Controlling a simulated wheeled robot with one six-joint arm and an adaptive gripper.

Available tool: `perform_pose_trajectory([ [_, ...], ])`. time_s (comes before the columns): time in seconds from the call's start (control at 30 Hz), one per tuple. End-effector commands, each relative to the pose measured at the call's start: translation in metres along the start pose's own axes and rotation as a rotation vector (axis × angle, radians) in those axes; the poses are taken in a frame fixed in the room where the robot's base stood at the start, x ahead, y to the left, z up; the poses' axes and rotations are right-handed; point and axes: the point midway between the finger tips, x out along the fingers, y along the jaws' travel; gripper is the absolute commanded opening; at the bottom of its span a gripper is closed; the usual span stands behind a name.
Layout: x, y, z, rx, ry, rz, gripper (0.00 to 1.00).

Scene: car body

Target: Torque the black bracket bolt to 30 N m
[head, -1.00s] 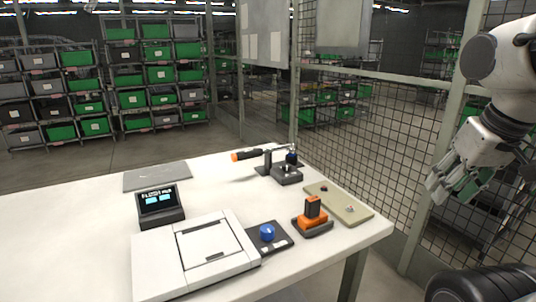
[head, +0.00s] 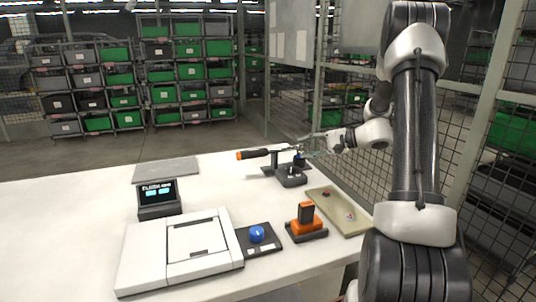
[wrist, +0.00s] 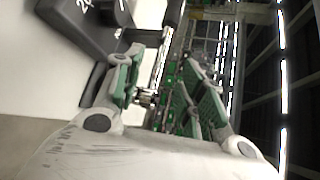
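My gripper (head: 308,144) is at the right end of the wrench, above the far right of the table. In the wrist view, its green-padded fingers (wrist: 160,92) are apart, with the metal end of the wrench (wrist: 148,97) seen between them. I cannot tell whether either finger touches it. I cannot make out the black bracket or its bolt in either view.
A beige tray (head: 340,212) with small parts lies at the right edge. An orange and black device (head: 306,222), a blue button (head: 257,233), a white case (head: 180,250) and a small display (head: 158,196) stand nearer. A mesh fence stands right.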

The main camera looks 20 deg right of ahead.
Motion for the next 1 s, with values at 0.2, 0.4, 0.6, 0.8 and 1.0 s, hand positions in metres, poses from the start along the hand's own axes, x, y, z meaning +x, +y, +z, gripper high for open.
perform_pose_trajectory([
  [0.2,0.008,0.005,-0.023,0.024,0.028,-0.055,0.40],
  [0.4,0.030,0.003,-0.023,0.023,0.027,-0.054,0.40],
  [0.6,0.057,0.002,-0.024,0.024,0.025,-0.052,0.40],
  [0.8,0.077,0.001,-0.025,0.023,0.029,-0.053,0.40],
  [1.0,0.077,0.001,-0.025,0.024,0.029,-0.053,0.33],
])
